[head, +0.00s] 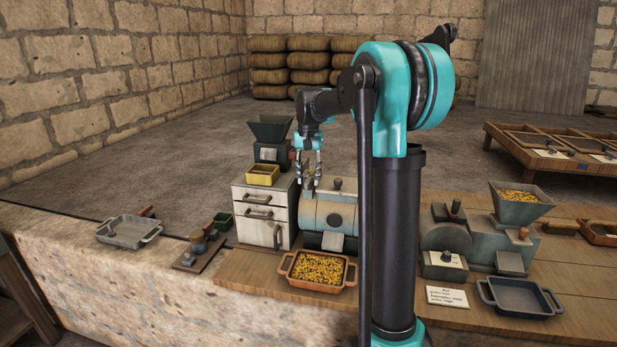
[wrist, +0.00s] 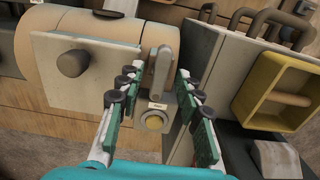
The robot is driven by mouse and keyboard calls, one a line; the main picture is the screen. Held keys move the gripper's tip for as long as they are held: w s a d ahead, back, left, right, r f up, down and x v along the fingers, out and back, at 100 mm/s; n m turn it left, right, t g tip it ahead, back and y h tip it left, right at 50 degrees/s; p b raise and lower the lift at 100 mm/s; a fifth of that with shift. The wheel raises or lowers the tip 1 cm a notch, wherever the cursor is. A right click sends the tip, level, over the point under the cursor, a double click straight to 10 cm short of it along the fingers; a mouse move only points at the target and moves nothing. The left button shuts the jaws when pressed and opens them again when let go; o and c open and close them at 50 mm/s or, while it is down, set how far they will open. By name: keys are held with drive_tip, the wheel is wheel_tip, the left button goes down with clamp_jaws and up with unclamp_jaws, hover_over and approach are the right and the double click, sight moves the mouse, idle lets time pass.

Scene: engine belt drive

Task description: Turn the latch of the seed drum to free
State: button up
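The seed drum (head: 328,212) is a beige and grey cylinder lying on the wooden bench in the head view. In the wrist view the drum (wrist: 60,27) fills the left, with a pale lid and a dark round knob. The latch (wrist: 161,65) is a grey metal lever on the drum's end part, standing about upright in the picture. My gripper (head: 311,176) is over the drum's left end. In the wrist view my gripper (wrist: 158,88) is open, its fingertips either side of the lever's lower part; contact cannot be told.
A pale drawer cabinet (head: 265,210) stands close beside the drum, with a yellow bin (head: 262,174) on top. A tray of yellow seed (head: 317,270) sits in front. A round yellowish button (wrist: 154,121) lies below the latch. A grinder with a hopper (head: 520,207) stands right.

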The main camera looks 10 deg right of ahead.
sight(309, 179)
wheel_tip(309, 179, up, 12)
idle(0.6)
drive_tip(key=s+d+f+n+t, duration=0.2)
drive_tip(key=s+f, duration=1.3)
drive_tip(key=f, duration=0.1)
drive_tip(key=s+d+f+n+t, duration=0.2)
drive_tip(key=s+f, duration=1.3)
drive_tip(key=shift+d+f+n, duration=0.15)
drive_tip(key=shift+f+n, duration=0.15)
drive_tip(key=shift+f, duration=0.1)
drive_tip(key=shift+o, duration=0.4)
